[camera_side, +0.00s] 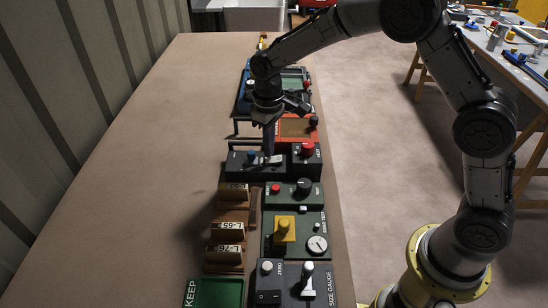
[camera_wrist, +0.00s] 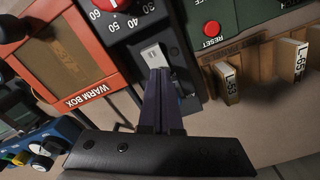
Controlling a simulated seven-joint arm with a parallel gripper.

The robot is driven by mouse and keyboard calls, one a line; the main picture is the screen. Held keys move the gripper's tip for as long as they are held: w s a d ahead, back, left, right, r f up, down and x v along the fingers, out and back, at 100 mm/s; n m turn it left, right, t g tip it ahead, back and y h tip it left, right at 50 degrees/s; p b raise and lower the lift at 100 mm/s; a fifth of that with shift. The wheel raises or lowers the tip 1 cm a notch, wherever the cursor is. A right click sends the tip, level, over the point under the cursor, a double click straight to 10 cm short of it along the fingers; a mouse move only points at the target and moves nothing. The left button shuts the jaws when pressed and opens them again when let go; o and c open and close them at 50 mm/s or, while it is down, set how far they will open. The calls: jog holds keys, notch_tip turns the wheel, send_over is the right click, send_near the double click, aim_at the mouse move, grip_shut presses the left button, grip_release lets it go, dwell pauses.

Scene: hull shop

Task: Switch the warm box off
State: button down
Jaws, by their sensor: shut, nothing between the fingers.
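The warm box (camera_wrist: 62,62) is an orange-red case with a brown window; in the side view (camera_side: 297,128) it sits behind a dark control unit (camera_side: 240,170). This unit carries a red dial (camera_side: 308,149), which also shows in the wrist view (camera_wrist: 108,4) with a number scale. A pale metal switch (camera_wrist: 153,54) sits below the scale; in the side view it is a light lever (camera_side: 274,160). My gripper (camera_wrist: 158,74) is shut and empty. It points down with its fingertips at the switch; whether they touch it I cannot tell.
A blue knob (camera_side: 251,155) sits left of the switch. A green unit with a red reset button (camera_wrist: 212,28) and wooden racks with labelled tags (camera_wrist: 228,82) stand close by. The bench left of the units (camera_side: 130,170) is clear.

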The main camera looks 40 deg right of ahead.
jog(key=shift+r, duration=2.9)
jog(key=shift+r, duration=0.1)
jog(key=s+d+r+m+t, duration=0.1)
jog(key=s+d+r+t, duration=0.35)
jog(key=s+r, duration=1)
jog(key=s+d+f+m, duration=0.1)
jog(key=s+f, duration=0.1)
jog(key=s, duration=0.5)
jog(key=s+d+f+t, duration=0.1)
jog(key=s+f, duration=0.2)
jog(key=s, duration=0.5)
jog(key=shift+s+d+m, duration=0.3)
jog(key=shift+d+m, duration=0.05)
jog(key=shift+m, duration=0.05)
